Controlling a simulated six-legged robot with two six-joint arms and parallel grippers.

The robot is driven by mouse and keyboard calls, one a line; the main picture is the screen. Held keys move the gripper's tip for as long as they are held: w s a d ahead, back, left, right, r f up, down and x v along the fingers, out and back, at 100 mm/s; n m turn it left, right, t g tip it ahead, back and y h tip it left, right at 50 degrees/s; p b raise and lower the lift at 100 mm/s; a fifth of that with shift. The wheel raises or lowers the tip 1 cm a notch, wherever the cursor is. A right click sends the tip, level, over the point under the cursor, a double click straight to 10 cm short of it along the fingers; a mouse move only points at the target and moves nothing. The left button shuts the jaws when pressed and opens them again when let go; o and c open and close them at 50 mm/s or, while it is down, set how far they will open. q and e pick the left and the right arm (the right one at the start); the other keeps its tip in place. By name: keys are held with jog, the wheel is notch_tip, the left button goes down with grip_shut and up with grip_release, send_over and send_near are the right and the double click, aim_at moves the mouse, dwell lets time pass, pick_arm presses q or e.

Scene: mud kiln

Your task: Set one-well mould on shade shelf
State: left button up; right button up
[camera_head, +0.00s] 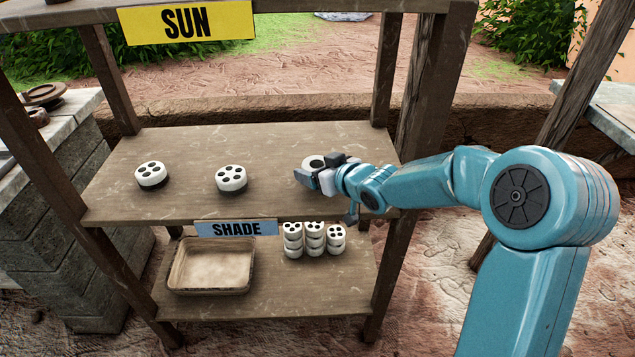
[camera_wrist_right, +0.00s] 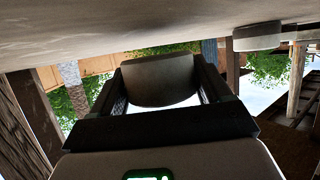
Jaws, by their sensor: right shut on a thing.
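My right gripper (camera_head: 318,178) is shut on a small white round mould (camera_head: 313,161) with one dark well in its top. The mould is at the right part of the middle shelf board (camera_head: 185,205), and the fingers partly hide it. In the right wrist view the held mould (camera_wrist_right: 160,82) fills the space between the two dark fingers. I cannot tell whether it touches the board. The blue SHADE sign (camera_head: 236,228) is on this board's front edge, above the lower board (camera_head: 290,300). My left gripper is not in view.
Two white moulds with several wells, the left one (camera_head: 151,175) and the middle one (camera_head: 231,178), sit on the middle board. Below are an empty tray (camera_head: 248,270) and stacked small moulds (camera_head: 314,240). Wooden posts (camera_head: 388,65) flank the boards. A yellow SUN sign (camera_head: 187,22) hangs above.

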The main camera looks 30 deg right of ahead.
notch_tip(320, 180, down, 2)
jog(key=shift+w, duration=0.1)
jog(key=shift+r, duration=0.1)
jog(key=shift+f+b, duration=0.25)
jog(key=shift+b, duration=0.05)
jog(key=o, duration=0.9)
jog(key=shift+r, duration=0.1)
jog(key=shift+r, duration=0.1)
